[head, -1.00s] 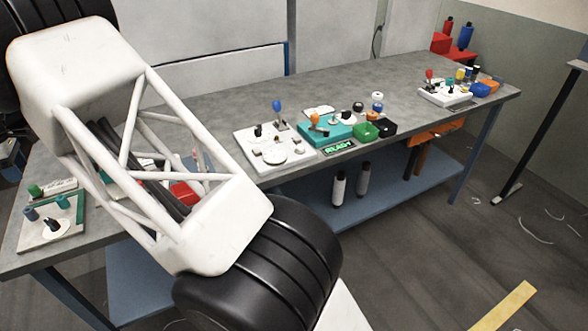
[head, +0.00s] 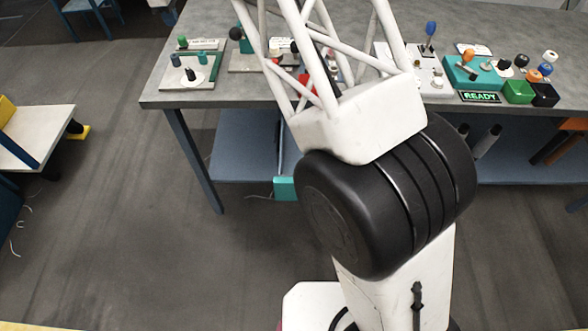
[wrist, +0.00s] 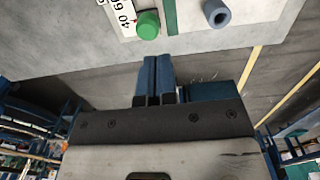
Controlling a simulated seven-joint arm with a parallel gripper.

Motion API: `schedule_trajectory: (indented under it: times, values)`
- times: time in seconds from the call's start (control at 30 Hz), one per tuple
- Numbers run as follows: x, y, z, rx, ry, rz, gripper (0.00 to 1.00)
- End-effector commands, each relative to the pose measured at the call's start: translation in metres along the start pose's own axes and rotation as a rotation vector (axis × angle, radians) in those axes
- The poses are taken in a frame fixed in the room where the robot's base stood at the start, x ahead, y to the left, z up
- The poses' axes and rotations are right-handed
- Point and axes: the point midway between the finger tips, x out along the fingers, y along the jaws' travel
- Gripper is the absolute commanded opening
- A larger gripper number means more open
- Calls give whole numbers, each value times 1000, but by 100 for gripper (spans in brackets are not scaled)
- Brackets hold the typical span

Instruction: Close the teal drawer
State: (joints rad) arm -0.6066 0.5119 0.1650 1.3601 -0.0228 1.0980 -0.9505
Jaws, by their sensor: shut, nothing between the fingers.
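A small teal panel (head: 285,188), which looks like the front of the teal drawer, shows below the workbench in the head view. It is just left of my arm's black joint, which may hide part of it; how far the drawer is out cannot be told. My gripper (wrist: 157,62) is shut and empty in the wrist view, its two blue-grey fingers together. The fingertips point toward the bench's front edge. My gripper is hidden in the head view, and the drawer is not clearly visible in the wrist view.
The grey workbench (head: 225,97) carries several control panels. A green knob (wrist: 147,25) and a blue-grey peg (wrist: 216,13) lie beyond my fingertips in the wrist view. A blue lower shelf (head: 240,140) and bench leg (head: 193,160) stand below.

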Motion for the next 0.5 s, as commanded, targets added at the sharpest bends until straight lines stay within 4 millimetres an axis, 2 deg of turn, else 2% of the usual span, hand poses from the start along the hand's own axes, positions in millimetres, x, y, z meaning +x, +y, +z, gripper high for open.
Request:
schedule_trajectory:
  times: [0.5]
  values:
    - [-9, -91, 0, 13, -59, 93, 0]
